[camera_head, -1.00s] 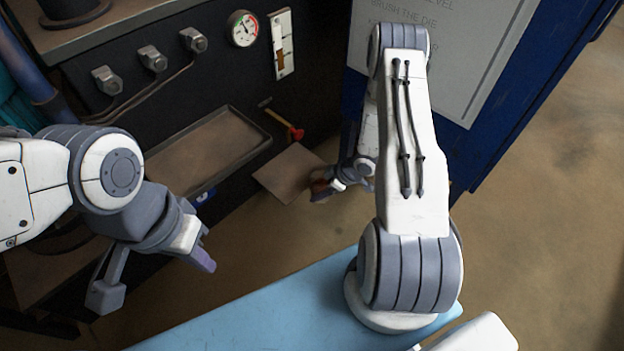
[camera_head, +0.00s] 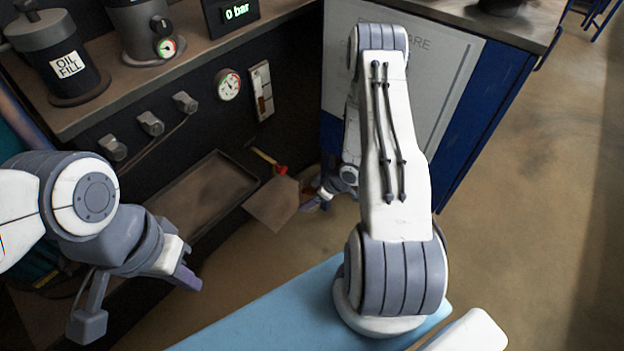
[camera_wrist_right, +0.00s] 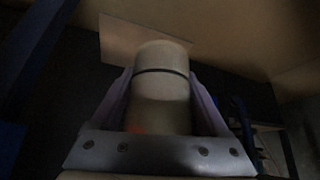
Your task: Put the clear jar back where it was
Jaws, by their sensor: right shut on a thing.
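The jar (camera_wrist_right: 162,100) is a pale, see-through-looking cylinder with a dark band around it, dim and blurred in the right wrist view. My right gripper (camera_wrist_right: 160,85) is shut on it, with a purple finger on each side. In the head view my right gripper (camera_head: 322,194) is low beside the dark bench front, partly hidden by my own arm; the jar there is too small to make out clearly. My left gripper (camera_head: 186,277) hangs at the left, apart from the bench, with purple fingertips; its opening cannot be judged.
A brown flat plate (camera_head: 273,203) juts out beside my right gripper. A shallow tray (camera_head: 200,192) is on the bench front, with a red-tipped handle (camera_head: 281,170) near it. An oil-fill can (camera_head: 58,55) stands on the bench top. A blue cabinet (camera_head: 470,120) stands behind my right arm.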

